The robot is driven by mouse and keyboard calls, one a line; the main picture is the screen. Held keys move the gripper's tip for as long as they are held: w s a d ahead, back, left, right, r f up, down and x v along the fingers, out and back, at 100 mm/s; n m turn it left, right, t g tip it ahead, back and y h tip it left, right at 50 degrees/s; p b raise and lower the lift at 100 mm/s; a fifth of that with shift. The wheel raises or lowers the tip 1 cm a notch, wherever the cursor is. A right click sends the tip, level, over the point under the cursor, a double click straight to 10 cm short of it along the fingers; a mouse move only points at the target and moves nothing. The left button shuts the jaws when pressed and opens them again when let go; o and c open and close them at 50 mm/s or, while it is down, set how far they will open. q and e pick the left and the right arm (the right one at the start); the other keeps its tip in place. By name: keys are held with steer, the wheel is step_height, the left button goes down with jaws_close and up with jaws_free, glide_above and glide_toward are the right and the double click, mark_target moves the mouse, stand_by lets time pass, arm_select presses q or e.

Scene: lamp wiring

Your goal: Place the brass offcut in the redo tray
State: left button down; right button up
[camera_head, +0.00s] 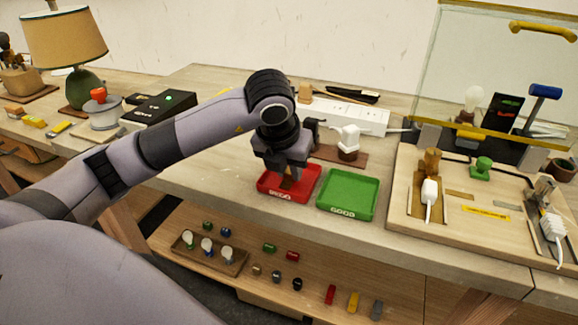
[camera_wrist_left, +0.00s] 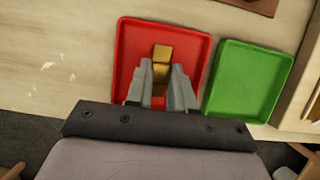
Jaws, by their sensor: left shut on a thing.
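The red redo tray (camera_head: 264,189) sits on the bench near its front edge, left of a green tray; it also shows in the left wrist view (camera_wrist_left: 128,50). My left gripper (camera_head: 287,180) points down over the red tray. In the left wrist view its fingers (camera_wrist_left: 161,85) are shut on the brass offcut (camera_wrist_left: 162,54), a small gold block sticking out past the fingertips, within the tray's outline. I cannot tell whether the offcut touches the tray floor. In the head view the offcut is mostly hidden by the gripper. My right gripper is not in view.
The green tray (camera_head: 347,195) labelled GOOD stands just right of the red one. A wiring board (camera_head: 470,235) with plugs lies further right. A white power strip (camera_head: 345,115) is behind. A lower shelf (camera_head: 270,290) holds several small parts.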

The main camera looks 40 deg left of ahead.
arm_select(q)
steer(key=c, duration=1.4)
jaws_free()
steer(key=shift+f, duration=0.15)
steer(key=o, duration=0.4)
steer(key=shift+r, duration=0.45)
steer(key=p+v, duration=0.1)
steer(key=v, duration=1)
steer(key=shift+s+r, duration=0.15)
steer(key=shift+r, duration=0.1)
